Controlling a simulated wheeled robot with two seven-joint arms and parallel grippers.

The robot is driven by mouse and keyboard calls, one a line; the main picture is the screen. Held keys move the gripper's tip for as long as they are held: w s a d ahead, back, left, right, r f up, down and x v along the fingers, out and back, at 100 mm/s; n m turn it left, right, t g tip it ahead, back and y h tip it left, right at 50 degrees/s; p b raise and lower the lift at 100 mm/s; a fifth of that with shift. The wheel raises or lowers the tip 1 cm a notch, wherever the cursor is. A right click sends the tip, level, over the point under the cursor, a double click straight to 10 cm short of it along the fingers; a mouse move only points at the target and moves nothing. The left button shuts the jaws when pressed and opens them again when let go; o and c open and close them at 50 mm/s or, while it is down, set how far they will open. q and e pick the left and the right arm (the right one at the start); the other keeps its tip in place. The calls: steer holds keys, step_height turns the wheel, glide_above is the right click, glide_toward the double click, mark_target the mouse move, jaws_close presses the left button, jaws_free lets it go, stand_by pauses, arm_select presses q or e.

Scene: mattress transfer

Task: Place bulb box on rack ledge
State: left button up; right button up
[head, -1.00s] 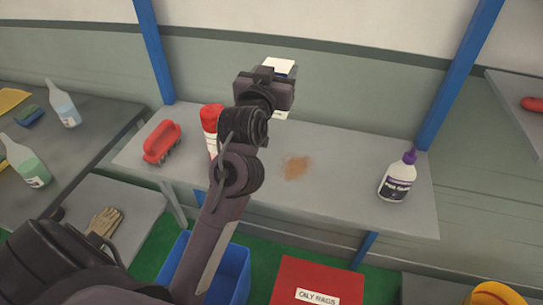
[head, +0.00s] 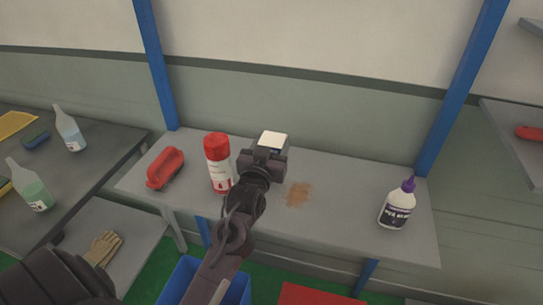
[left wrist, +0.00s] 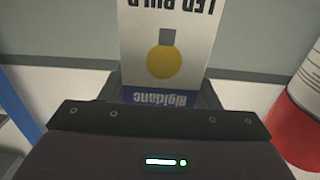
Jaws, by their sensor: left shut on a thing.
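The bulb box (head: 274,140) is white on top and is held at the far end of my left arm. In the left wrist view the bulb box (left wrist: 165,50) shows a yellow bulb picture and upside-down lettering. My left gripper (head: 264,158) is shut on it. The grey rack ledge (head: 340,188) runs between two blue posts. The box appears over its back middle part; I cannot tell whether it touches the surface. My right gripper is not in view.
A red-capped spray can (head: 218,165) stands close to the left of my gripper. A red brush (head: 165,168) lies farther left. A purple-capped glue bottle (head: 398,205) stands at the right end. A brown stain (head: 299,194) marks the bare middle. A blue bin (head: 236,292) is below.

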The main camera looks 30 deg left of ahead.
arm_select(q)
step_height(320, 180, down, 4)
steer(key=shift+r+p, duration=0.15)
steer(key=shift+p, duration=0.15)
steer(key=shift+f, duration=0.25)
steer(key=shift+f, duration=0.15)
steer(key=o, duration=1)
steer(key=b+v, duration=0.3)
steer(key=v, duration=0.9)
